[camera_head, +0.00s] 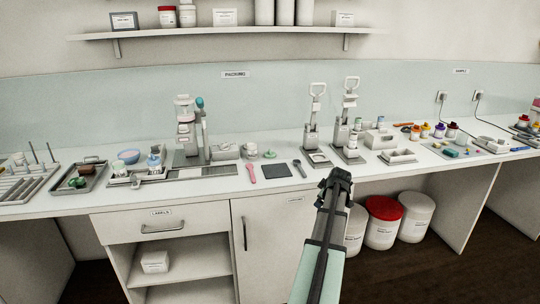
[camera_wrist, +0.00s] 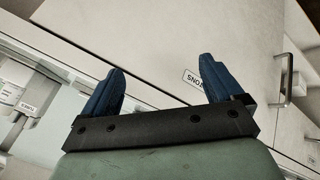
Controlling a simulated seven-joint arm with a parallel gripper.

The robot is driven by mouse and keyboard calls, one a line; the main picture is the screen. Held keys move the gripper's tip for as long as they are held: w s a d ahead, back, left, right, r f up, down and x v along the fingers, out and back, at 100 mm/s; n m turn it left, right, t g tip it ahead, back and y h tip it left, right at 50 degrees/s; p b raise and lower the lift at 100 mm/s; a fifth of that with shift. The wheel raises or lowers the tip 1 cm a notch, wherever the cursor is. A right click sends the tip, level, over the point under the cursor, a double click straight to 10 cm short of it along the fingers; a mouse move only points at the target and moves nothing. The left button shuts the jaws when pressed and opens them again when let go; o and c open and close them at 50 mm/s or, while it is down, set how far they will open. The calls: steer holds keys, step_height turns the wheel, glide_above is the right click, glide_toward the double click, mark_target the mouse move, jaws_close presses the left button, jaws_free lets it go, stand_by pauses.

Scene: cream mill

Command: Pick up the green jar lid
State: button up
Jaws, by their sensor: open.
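A small pale green round piece (camera_head: 269,154), which looks like the green jar lid, lies on the white counter left of the middle in the head view. It is too small to make out in detail. My gripper (camera_head: 338,178) is in front of the counter's front edge, to the right of the green piece and well apart from it. In the wrist view my gripper (camera_wrist: 161,67) shows two blue fingers spread apart with nothing between them. The wrist view faces the cabinet front, and the green piece is not in it.
A pink spatula (camera_head: 251,173) and a dark square mat (camera_head: 277,171) lie near the green piece. A small white jar (camera_head: 251,151) stands left of it. A tall mill (camera_head: 190,130) stands further left, two presses (camera_head: 313,135) to the right. Tubs (camera_head: 383,222) stand under the counter.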

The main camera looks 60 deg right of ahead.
steer(key=shift+y, duration=0.4)
steer(key=w+d+r, duration=0.1)
steer(key=d+r, duration=0.2)
steer(key=w+d+r, duration=0.1)
steer(key=d+r, duration=0.2)
steer(key=w+d+r, duration=0.2)
steer(key=d+r, duration=0.1)
steer(key=shift+w+d, duration=0.1)
steer(key=shift+d, duration=0.3)
steer(key=w+d+r+y, duration=0.1)
steer(key=w+r+y, duration=0.15)
steer(key=w, duration=0.55)
steer(key=w+d+r+m+y, duration=0.1)
steer(key=w+r, duration=0.2)
steer(key=w, duration=0.6)
steer(key=w+d+r+y, duration=0.1)
steer(key=w+r, duration=0.2)
steer(key=w, duration=0.5)
glide_above(275, 156)
steer(key=shift+g, duration=0.3)
step_height(275, 156, down, 8)
steer(key=shift+r, duration=0.25)
steer(key=shift+w+x, duration=0.2)
steer(key=shift+x, duration=2.45)
steer(key=shift+a+r, duration=0.1)
steer(key=shift+c, duration=0.4)
